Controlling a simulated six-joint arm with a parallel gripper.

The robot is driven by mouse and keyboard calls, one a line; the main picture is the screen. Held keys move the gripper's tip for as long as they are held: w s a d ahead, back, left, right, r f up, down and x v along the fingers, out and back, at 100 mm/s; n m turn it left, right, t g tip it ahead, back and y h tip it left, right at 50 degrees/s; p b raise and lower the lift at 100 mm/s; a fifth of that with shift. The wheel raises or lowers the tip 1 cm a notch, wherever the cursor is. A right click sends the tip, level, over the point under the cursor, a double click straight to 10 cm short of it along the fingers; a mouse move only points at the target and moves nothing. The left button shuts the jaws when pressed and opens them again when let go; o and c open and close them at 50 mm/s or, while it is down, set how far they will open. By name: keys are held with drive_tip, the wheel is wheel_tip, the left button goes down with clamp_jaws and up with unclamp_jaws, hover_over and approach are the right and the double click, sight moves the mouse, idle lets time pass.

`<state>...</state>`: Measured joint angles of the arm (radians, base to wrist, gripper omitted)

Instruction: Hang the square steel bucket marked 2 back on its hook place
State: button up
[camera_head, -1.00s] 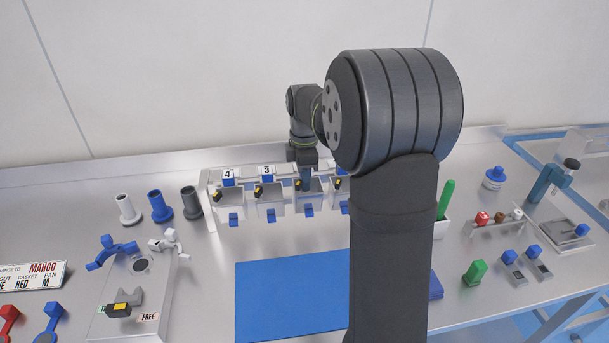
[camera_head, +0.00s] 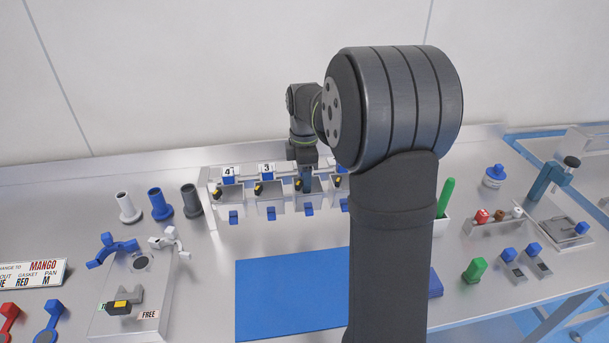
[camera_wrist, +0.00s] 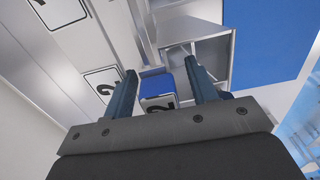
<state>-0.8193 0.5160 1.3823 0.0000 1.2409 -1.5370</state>
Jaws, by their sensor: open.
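The steel bucket marked 2 (camera_head: 313,199) is in the row on the rack, level with its neighbours as far as I can see. In the wrist view, its blue grip block with a 2 label (camera_wrist: 158,88) lies between my two fingers, with the steel bucket wall (camera_wrist: 205,50) beyond. My gripper (camera_head: 307,180) is over this bucket from above. In the wrist view, its fingers (camera_wrist: 163,88) are spread either side of the block. The rack's number 2 plate (camera_wrist: 103,82) is beside it. How the bucket sits on its hook is hidden.
Buckets marked 3 (camera_head: 271,198) and 4 (camera_head: 229,200) hang to the left, close by. Another bucket on the right is partly hidden by my arm. A blue mat (camera_head: 290,295) lies clear in front. Grey, blue and white cylinders (camera_head: 161,204) stand left of the rack.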

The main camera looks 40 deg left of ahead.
wheel_tip(320, 180, up, 18)
drive_tip(key=shift+f, duration=0.25)
drive_tip(key=shift+f, duration=0.1)
idle(0.7)
wheel_tip(320, 180, down, 17)
drive_tip(key=shift+f, duration=0.1)
idle(0.5)
drive_tip(key=shift+r, duration=0.2)
